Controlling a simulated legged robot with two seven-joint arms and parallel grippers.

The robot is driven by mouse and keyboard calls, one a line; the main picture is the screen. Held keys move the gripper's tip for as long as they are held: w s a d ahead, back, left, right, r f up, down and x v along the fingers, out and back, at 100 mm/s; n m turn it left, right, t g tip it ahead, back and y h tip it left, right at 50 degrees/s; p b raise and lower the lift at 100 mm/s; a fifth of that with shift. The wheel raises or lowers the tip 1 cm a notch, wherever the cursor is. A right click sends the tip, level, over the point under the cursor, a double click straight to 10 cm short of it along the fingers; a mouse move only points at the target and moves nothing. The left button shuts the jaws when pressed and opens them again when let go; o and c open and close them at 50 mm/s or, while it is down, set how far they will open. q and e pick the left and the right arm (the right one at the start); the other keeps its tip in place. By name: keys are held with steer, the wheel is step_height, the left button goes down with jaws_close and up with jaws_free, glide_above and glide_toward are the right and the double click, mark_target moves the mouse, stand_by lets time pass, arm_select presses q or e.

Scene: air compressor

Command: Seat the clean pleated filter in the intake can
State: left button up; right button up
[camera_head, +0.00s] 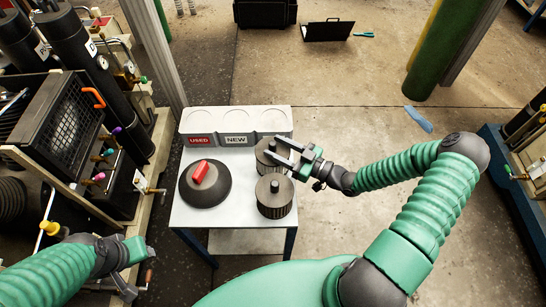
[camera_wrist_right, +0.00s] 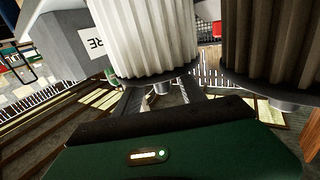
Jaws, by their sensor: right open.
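Two pleated filters with dark caps and knobs stand on the small white table. The far filter (camera_head: 263,160) is partly hidden by my right gripper (camera_head: 273,148). The right wrist view shows a white, clean-looking pleated filter (camera_wrist_right: 150,40) and a brownish, dirty-looking one (camera_wrist_right: 275,42). The near filter (camera_head: 274,202) stands free. My right gripper is open, with its fingers (camera_wrist_right: 163,93) at the knob side of the white filter; contact is unclear. My left gripper (camera_head: 132,284) is low at the left, its fingers unclear. I cannot identify the intake can for certain.
A black domed lid (camera_head: 205,188) with a red handle lies at the table's left. A white box (camera_head: 235,121) labelled USED and NEW stands at the back. Compressor machinery (camera_head: 70,115) with pipes and valves fills the left side. Open floor lies right of the table.

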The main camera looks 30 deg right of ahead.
steer(key=shift+x, duration=0.9)
steer(key=shift+s, duration=0.1)
jaws_close()
stand_by(0.6)
